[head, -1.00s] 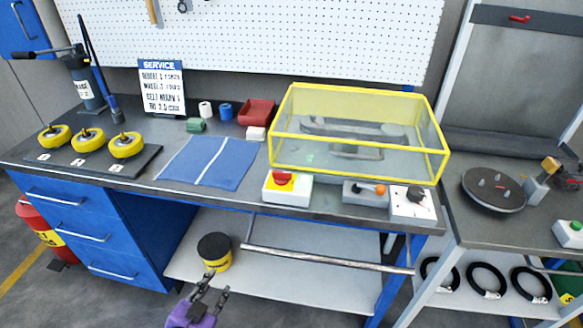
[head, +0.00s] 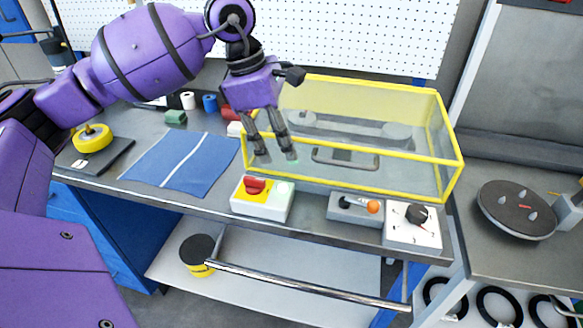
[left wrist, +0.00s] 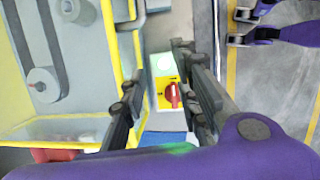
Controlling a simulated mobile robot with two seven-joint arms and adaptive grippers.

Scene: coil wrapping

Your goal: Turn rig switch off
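The rig switch is a red knob (head: 256,186) on a yellow plate, on a white box (head: 262,208) at the bench's front edge. A pale green lamp (head: 284,190) glows beside the knob. In the left wrist view the knob (left wrist: 172,95) lies between the fingers, with the lamp (left wrist: 162,64) glowing beyond it. My left gripper (head: 275,158) is open and empty, above and behind the switch box, apart from it. My right gripper (left wrist: 240,27) shows at the top right of the left wrist view, open and empty; it is out of the head view.
A yellow-framed clear guard (head: 450,150) covers the rig right beside my left gripper. A lever box (head: 345,207) and a dial box (head: 412,232) stand to the right along the edge. A blue mat (head: 165,165) lies left.

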